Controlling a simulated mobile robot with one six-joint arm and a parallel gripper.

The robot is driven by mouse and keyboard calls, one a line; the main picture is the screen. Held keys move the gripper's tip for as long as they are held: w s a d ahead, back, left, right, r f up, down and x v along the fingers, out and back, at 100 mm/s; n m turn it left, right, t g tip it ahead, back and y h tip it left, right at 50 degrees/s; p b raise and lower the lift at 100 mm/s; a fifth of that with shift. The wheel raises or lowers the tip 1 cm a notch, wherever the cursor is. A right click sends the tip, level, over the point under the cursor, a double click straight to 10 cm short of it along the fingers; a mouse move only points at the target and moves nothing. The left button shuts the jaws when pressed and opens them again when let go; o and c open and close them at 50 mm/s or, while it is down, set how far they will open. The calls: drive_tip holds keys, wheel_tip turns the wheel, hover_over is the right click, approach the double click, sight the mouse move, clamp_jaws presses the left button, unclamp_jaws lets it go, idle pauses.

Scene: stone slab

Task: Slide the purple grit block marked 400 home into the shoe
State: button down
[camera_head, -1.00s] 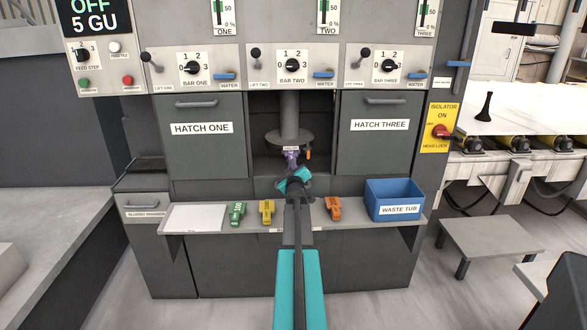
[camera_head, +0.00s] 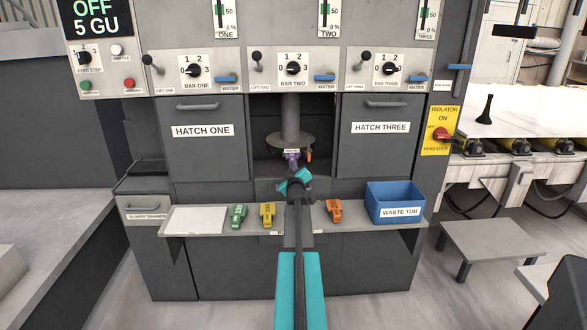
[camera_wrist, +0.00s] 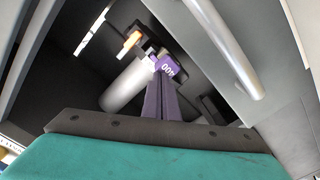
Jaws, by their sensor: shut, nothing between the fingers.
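The purple grit block (camera_head: 291,158) is under the round head plate (camera_head: 290,140) in the open middle bay. In the wrist view the purple block (camera_wrist: 167,65) shows its white 400 mark upside down, just beyond my fingertips. My gripper (camera_wrist: 160,78) is shut and empty, its two fingers together and pointing at the block's near end. I cannot tell whether they touch it. The shoe around the block is mostly hidden, so I cannot tell how deep the block sits. In the head view my teal wrist partly hides the fingers.
An orange block (camera_head: 308,156) is mounted right of the purple one. Green (camera_head: 238,216), yellow (camera_head: 267,214) and orange (camera_head: 334,210) blocks and a blue waste tub (camera_head: 393,202) are on the shelf. Hatch one (camera_head: 205,150) and hatch three (camera_head: 380,150) flank the bay closely.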

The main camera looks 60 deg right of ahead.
drive_tip(key=shift+x, duration=1.9)
idle(0.9)
drive_tip(key=shift+v, duration=1.55)
drive_tip(key=shift+a, duration=0.15)
drive_tip(key=v, duration=1.3)
drive_tip(key=shift+s+a, duration=0.2)
drive_tip(key=shift+f, duration=0.1)
idle(0.3)
